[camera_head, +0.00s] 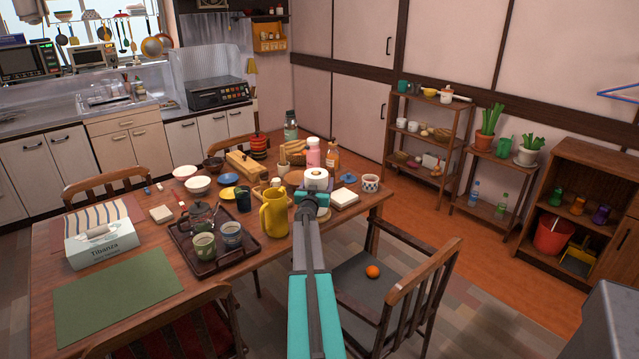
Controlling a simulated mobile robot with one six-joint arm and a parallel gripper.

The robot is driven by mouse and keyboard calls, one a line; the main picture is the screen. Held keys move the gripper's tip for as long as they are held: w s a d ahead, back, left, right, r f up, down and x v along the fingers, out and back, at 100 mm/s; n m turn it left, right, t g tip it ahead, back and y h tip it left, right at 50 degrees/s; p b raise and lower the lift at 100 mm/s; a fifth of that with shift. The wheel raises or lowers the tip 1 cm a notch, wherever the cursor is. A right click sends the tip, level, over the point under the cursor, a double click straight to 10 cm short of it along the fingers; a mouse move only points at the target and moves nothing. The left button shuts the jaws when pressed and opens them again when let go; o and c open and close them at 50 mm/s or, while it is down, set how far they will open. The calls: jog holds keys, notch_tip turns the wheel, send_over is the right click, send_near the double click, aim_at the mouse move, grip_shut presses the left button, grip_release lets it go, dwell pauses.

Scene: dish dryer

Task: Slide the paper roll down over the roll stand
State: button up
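The paper roll (316,175) is white, with a dark round hole in its top. It is upright over the right part of the wooden table, beyond the end of my arm. My gripper (313,193) is right at the roll's near side and covers its lower part. The fingers are too small and hidden to show whether they are shut on the roll. I cannot clearly make out the roll stand; the roll, gripper and crowded items may hide it. I cannot tell whether the roll touches anything below.
Close around stand a yellow pitcher (274,212), a pink bottle (313,153), an amber bottle (332,158), a white square item (341,198) and a patterned cup (370,183). A tray (222,262) with cups is left. A chair (385,290) holding an orange ball stands right.

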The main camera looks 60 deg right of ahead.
jog(key=shift+f, duration=0.5)
dwell(0.5)
jog(key=o, duration=1.2)
jog(key=shift+a, duration=0.1)
jog(key=shift+b+v, duration=0.45)
jog(key=shift+v, duration=6.4)
jog(key=shift+w, duration=0.1)
